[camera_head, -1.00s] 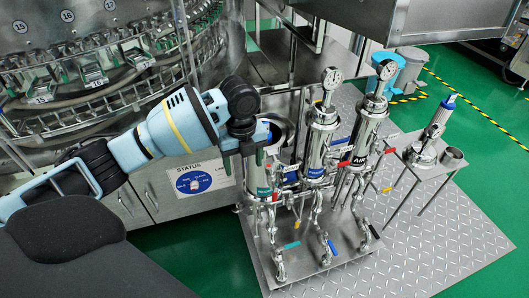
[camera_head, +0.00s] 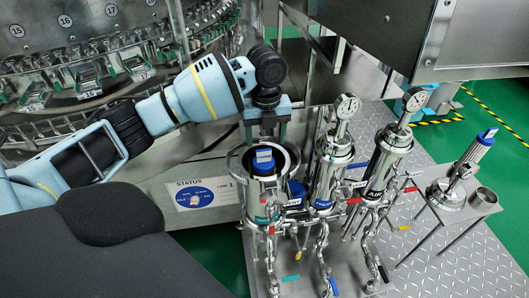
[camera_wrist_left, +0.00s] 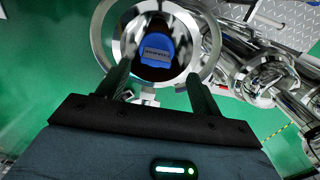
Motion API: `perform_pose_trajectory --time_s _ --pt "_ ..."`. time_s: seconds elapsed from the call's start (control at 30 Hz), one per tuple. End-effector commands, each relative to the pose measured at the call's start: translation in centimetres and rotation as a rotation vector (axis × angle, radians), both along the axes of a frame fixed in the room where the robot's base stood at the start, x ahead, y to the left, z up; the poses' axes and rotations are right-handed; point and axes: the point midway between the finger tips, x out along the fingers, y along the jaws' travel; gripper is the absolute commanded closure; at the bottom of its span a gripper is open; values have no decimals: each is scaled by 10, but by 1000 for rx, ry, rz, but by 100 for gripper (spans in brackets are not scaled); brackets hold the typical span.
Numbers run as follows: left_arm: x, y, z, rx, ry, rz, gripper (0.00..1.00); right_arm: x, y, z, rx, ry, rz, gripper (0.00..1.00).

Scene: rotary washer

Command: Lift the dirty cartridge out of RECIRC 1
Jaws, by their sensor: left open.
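The leftmost steel housing (camera_head: 262,192) on the skid stands open at the top. A dark cartridge with a blue cap (camera_head: 263,158) sits upright inside its mouth. The cap also shows in the left wrist view (camera_wrist_left: 156,47), ringed by the shiny rim. The label text on this housing is too small to read. My left gripper (camera_head: 266,136) is open and empty, its fingers pointing down just above and behind the mouth in the head view. In the left wrist view, its two fingers (camera_wrist_left: 159,76) are spread at the near side of the rim, with the cap beyond them.
Two closed housings with gauges, one in the middle (camera_head: 330,165) and one at right (camera_head: 388,160), stand close beside the open one. A small steel stand (camera_head: 470,212) at right holds another blue-topped cartridge (camera_head: 473,160) and a cup (camera_head: 484,199). The rotary washer (camera_head: 80,75) is at left.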

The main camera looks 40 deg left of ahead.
Motion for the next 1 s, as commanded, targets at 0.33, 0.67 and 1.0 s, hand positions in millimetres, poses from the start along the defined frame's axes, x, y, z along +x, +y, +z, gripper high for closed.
perform_pose_trajectory --time_s 0.33,0.67,1.0 --pt "-5 3 -25 2 4 1 35 12 0 -1 0 -25 1 64" --pt "-6 3 -55 1 -1 -1 35 14 2 -4 3 -26 -5 64" --pt "-6 3 -55 1 -2 -1 53 13 2 -3 3 -23 -6 64"
